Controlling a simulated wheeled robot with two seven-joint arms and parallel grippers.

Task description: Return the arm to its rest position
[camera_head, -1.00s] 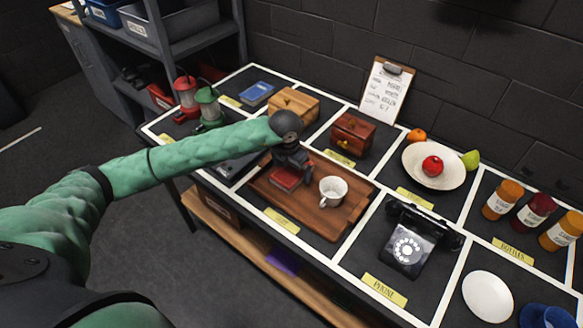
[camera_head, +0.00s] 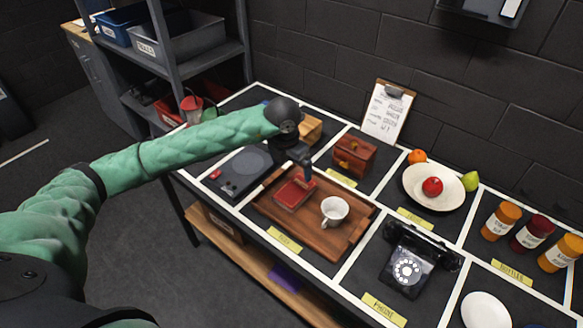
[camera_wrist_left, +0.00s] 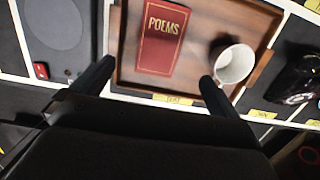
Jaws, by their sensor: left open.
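My left gripper (camera_head: 304,166) is above the wooden tray (camera_head: 330,246) in the head view, near the red book. In the left wrist view its two dark fingers (camera_wrist_left: 152,84) are wide apart with nothing between them. The red book (camera_head: 294,194), titled POEMS in the left wrist view (camera_wrist_left: 160,38), lies flat on the tray. A white mug (camera_head: 334,210) stands on the tray to the right of the book; it also shows in the left wrist view (camera_wrist_left: 234,64). My right gripper is in neither view.
A dark flat device with a round pad (camera_head: 246,164) lies left of the tray. A black rotary phone (camera_head: 408,268) is to the right. A wooden box (camera_head: 354,154), a fruit bowl (camera_head: 418,200) and a clipboard (camera_head: 388,112) stand behind. A shelf rack (camera_head: 176,48) is at the back left.

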